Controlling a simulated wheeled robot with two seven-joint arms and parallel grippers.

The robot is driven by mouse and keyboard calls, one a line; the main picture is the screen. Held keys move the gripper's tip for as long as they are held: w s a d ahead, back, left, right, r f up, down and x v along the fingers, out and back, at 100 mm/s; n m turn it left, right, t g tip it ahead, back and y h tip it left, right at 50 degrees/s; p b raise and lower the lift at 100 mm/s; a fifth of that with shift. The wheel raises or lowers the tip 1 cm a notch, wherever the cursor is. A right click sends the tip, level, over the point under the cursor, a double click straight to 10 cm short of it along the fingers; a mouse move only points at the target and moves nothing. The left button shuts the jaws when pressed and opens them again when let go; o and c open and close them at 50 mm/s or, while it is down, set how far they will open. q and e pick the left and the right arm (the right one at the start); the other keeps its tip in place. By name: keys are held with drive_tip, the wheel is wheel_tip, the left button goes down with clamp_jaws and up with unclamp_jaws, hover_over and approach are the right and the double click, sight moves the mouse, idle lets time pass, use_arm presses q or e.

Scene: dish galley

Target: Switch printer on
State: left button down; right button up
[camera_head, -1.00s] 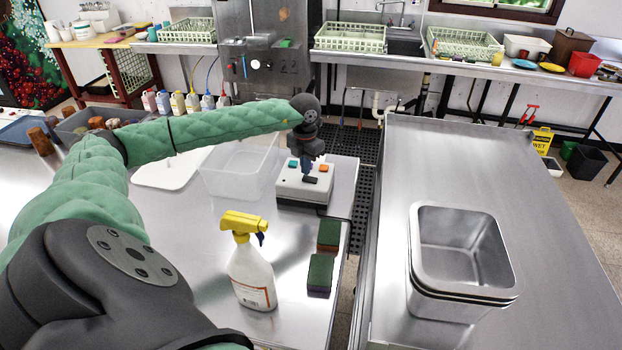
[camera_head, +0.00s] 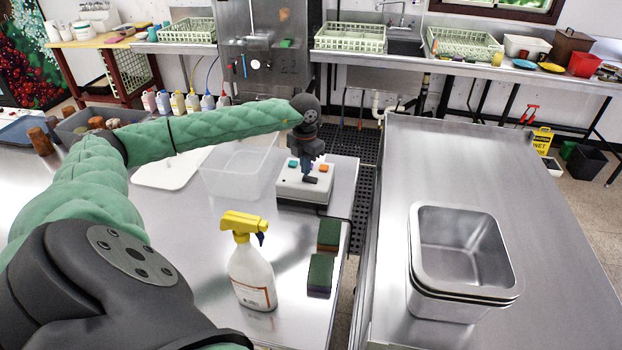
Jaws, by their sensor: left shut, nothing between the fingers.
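The printer is a small white box (camera_head: 290,192) with a dark base, standing near the right edge of the left steel table. Its top carries a teal button (camera_head: 293,163), an orange button (camera_head: 323,168) and a dark switch (camera_head: 310,180). My left gripper (camera_head: 308,174) is shut and empty, pointing down over the top of the box with its tips at or just above the dark switch. I cannot tell whether they touch. The gripper hides part of the box top between the buttons. My right gripper is not in view.
A clear plastic bin (camera_head: 236,172) stands left of the box. A spray bottle (camera_head: 250,270) with a yellow head and two sponges (camera_head: 320,272) stand in front. Steel pans (camera_head: 462,262) sit on the right table (camera_head: 400,170), across a narrow gap.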

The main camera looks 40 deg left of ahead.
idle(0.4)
use_arm(q)
drive_tip(key=shift+f+b, duration=0.85)
drive_tip(key=shift+f, duration=0.15)
idle(0.6)
drive_tip(key=shift+r+p, duration=0.85)
drive_tip(key=shift+r, duration=2.65)
